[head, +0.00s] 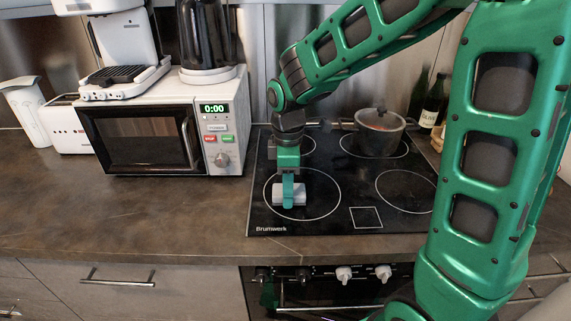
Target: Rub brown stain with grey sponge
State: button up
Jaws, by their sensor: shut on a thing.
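My gripper (289,190) points down over the front left ring of the black cooktop (335,205). It is shut on the grey sponge (299,194), a pale grey block that sticks out on both sides of the fingers. The sponge is at or just above the glass; I cannot tell if it touches. No brown stain shows on the visible cooktop; the sponge and gripper hide part of the front left ring.
A lidded pot (379,135) stands on the back right ring, with bottles (433,100) behind it. A white microwave (160,125) stands left of the cooktop, with a coffee machine (115,45) and a kettle (206,40) on it. The counter (150,215) in front is clear.

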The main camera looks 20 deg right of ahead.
notch_tip(320, 180, up, 2)
jog(key=shift+r, duration=2.8)
